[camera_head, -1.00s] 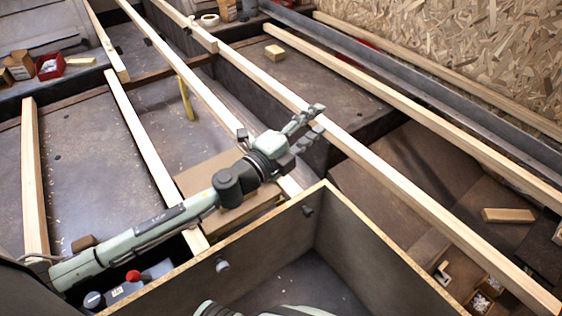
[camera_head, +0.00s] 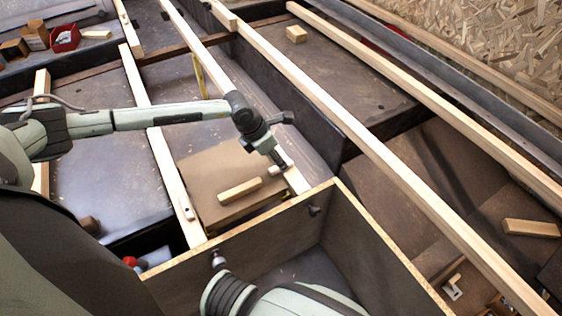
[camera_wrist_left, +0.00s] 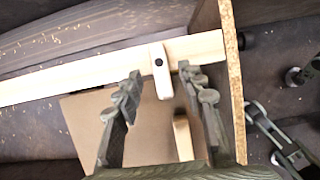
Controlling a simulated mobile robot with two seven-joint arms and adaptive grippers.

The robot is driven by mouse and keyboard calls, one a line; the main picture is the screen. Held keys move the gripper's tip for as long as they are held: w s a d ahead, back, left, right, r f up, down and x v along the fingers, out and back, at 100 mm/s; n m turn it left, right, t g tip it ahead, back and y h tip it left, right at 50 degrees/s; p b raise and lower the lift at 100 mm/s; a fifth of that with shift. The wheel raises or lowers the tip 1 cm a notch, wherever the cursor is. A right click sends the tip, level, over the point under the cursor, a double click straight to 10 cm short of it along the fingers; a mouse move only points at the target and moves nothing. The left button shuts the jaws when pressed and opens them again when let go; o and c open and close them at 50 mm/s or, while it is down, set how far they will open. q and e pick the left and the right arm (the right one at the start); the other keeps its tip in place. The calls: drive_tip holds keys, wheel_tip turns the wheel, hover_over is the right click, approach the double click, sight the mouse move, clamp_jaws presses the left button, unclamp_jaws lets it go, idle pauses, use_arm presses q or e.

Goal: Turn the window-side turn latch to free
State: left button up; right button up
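A small pale wooden turn latch (camera_wrist_left: 160,68) with a dark pivot sits on a pale batten (camera_wrist_left: 100,76) in the left wrist view. It stands crosswise to the batten, and its lower end reaches over the edge of a brown panel (camera_wrist_left: 150,140). My left gripper (camera_wrist_left: 158,80) is open, one finger on each side of the latch, with visible gaps. In the head view that gripper (camera_head: 280,160) points down at the middle batten and hides most of the latch. My right arm shows at the bottom of the head view; grey-green finger-like parts (camera_wrist_left: 282,138) show right in the wrist view, their state unclear.
A wooden block (camera_head: 240,190) lies on the brown panel. A second small latch-like piece (camera_head: 186,208) is on the left batten. An open box (camera_head: 335,183) with a raw-edged wall stands close beside the left gripper. Long battens cross the area.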

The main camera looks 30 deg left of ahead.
use_arm(q)
drive_tip(key=shift+x, duration=1.3)
clamp_jaws()
